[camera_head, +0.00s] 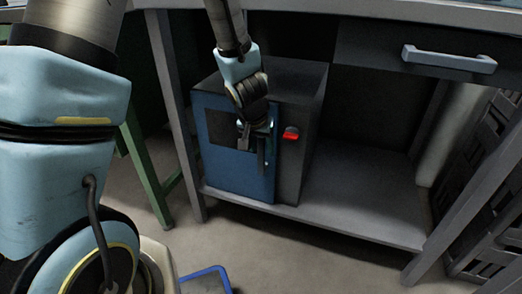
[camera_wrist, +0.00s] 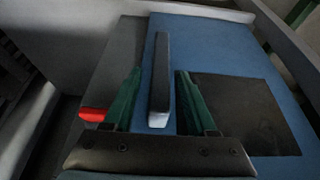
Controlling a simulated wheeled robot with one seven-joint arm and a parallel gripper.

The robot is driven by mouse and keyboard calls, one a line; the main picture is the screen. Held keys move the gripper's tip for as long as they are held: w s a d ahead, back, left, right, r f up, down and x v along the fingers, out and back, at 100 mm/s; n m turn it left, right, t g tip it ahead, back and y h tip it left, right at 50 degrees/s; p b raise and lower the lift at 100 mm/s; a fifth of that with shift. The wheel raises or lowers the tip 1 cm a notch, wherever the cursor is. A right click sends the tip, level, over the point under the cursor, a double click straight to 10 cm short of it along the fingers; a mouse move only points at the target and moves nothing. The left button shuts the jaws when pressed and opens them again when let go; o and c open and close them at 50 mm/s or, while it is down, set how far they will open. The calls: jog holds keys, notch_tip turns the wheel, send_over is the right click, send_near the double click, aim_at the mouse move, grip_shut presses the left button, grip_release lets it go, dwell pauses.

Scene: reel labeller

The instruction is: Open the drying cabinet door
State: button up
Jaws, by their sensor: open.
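The drying cabinet (camera_head: 304,85) is a dark box with a blue front door (camera_head: 235,176), standing on the lower shelf of a workbench. The door looks shut and has a dark window panel. Its dark upright bar handle (camera_head: 262,158) is near the door's right edge in the head view. My gripper (camera_head: 252,137) is at the door front by the handle. In the wrist view the open green fingers (camera_wrist: 160,100) lie on either side of the handle (camera_wrist: 160,80), with gaps showing. The window panel (camera_wrist: 248,112) is beside the right finger.
The shelf (camera_head: 350,205) is bare to the right. A bench leg (camera_head: 173,110) stands left of the cabinet. A drawer handle (camera_head: 449,59) is above right.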

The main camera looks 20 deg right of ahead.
grip_shut()
dwell(0.5)
dwell(0.9)
